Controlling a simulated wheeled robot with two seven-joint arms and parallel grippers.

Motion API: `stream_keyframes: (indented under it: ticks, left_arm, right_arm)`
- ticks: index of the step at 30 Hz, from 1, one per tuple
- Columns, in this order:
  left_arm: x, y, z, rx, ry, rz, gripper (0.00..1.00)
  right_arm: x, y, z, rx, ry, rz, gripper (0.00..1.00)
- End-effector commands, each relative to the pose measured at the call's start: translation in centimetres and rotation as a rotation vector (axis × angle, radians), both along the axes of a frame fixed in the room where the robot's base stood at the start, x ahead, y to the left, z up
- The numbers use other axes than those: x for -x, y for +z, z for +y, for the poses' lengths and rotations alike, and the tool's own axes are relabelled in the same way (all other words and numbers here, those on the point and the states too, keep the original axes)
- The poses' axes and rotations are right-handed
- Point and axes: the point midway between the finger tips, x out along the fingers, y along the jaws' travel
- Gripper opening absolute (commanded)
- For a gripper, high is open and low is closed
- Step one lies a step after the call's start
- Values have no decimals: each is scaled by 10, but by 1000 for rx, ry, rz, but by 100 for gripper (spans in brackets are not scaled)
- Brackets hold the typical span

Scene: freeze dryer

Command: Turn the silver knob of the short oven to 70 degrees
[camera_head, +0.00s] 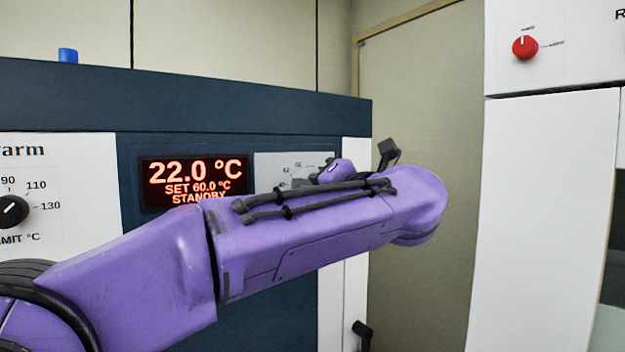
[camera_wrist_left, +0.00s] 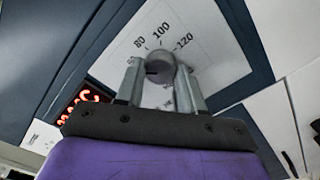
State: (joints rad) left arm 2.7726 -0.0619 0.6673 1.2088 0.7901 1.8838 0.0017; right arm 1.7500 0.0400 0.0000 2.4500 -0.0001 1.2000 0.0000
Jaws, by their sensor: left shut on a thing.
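The silver knob (camera_wrist_left: 160,64) sits on a white dial plate in the left wrist view, with 80, 100 and 120 printed around its far side. A dark mark shows on the knob's left side. My left gripper (camera_wrist_left: 159,76) is shut on the knob, one finger on each side. The short oven's display (camera_head: 194,182) reads 22.0 °C, SET 60.0 °C, STANDBY. My right gripper is not in view.
A black limit knob (camera_head: 12,211) is on the oven's left panel. A blue object (camera_head: 68,55) stands on the oven top. A white cabinet with a red knob (camera_head: 525,46) stands at the right. A beige door (camera_head: 425,130) is behind, between the two.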

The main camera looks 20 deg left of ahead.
Motion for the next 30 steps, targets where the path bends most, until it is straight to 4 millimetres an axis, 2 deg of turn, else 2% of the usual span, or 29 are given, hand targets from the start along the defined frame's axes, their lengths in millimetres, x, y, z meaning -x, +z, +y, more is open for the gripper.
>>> stream_keyframes:
  ticks: [3,15,30]
  left_arm:
    - [0,4,0,-65,1,82,7]
    - [0,3,1,-228,2,292,7]
    - [0,1,0,-284,1,363,7]
  right_arm:
    - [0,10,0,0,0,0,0]
    - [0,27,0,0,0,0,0]
    - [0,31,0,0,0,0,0]
